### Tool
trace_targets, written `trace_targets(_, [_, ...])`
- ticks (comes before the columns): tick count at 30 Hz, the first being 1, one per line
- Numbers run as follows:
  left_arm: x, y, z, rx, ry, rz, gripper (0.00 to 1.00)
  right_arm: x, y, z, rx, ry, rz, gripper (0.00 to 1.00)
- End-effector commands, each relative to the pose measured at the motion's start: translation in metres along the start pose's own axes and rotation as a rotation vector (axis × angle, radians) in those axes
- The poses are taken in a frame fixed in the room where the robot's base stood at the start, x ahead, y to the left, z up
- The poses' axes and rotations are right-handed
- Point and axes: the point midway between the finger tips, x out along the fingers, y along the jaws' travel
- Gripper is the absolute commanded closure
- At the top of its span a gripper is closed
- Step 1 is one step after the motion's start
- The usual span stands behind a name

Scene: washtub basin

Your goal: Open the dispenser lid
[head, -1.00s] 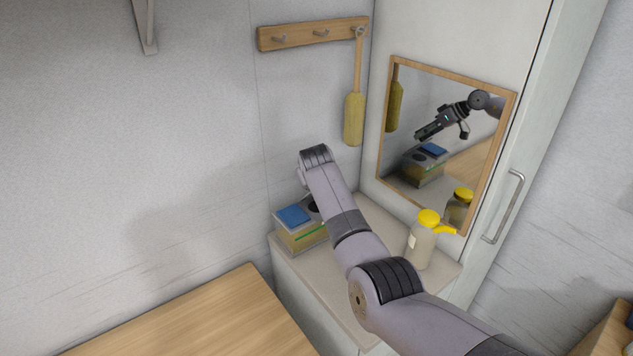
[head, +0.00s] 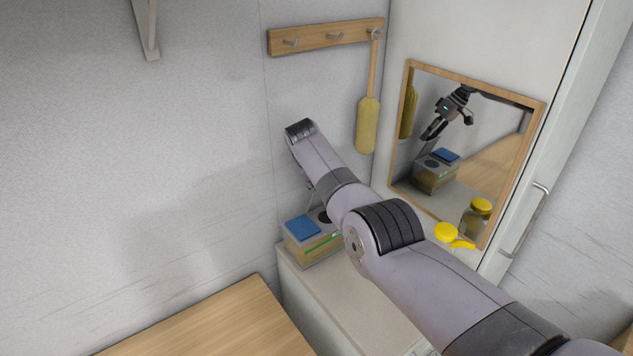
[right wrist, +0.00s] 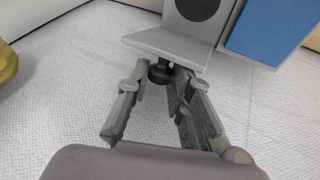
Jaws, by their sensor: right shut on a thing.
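The dispenser (head: 312,248) is a box with a grey top, a blue pad (head: 303,226) and a dark round opening (head: 323,216). It stands at the back of the pale cabinet top, partly behind my right arm. In the right wrist view, a grey lid plate (right wrist: 168,45) juts out at an angle from the grey panel, with a black knob (right wrist: 160,72) at its edge. My right gripper (right wrist: 168,82) is shut on this knob, its fingertips close together there. My arm mostly hides the gripper in the head view. My left gripper is not in view.
A mirror (head: 462,150) on the right reflects my gripper and the dispenser. A yellow-capped bottle (head: 447,233) is mostly behind my arm. A yellow brush (head: 367,125) hangs from a hook rail (head: 325,37). A wooden top (head: 205,325) lies at lower left.

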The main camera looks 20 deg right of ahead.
Motion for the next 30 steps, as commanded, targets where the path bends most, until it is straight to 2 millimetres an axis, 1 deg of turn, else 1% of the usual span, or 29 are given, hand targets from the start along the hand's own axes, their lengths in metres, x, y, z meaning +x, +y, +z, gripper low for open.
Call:
trace_targets(5, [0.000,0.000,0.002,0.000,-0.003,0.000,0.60,0.000,0.000,0.000,0.000,0.001,0.000,1.00])
trace_targets(6, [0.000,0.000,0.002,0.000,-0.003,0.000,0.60,0.000,0.000,0.000,0.000,0.002,0.000,0.78])
trace_targets(14, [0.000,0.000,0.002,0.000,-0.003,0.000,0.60,0.000,0.000,0.000,0.000,0.001,0.000,0.61])
trace_targets(24, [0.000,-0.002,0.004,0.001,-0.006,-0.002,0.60,-0.001,0.000,0.000,0.000,0.001,0.000,0.61])
trace_targets(30, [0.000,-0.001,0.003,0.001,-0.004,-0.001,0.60,-0.011,0.000,-0.002,0.000,0.003,0.001,0.61])
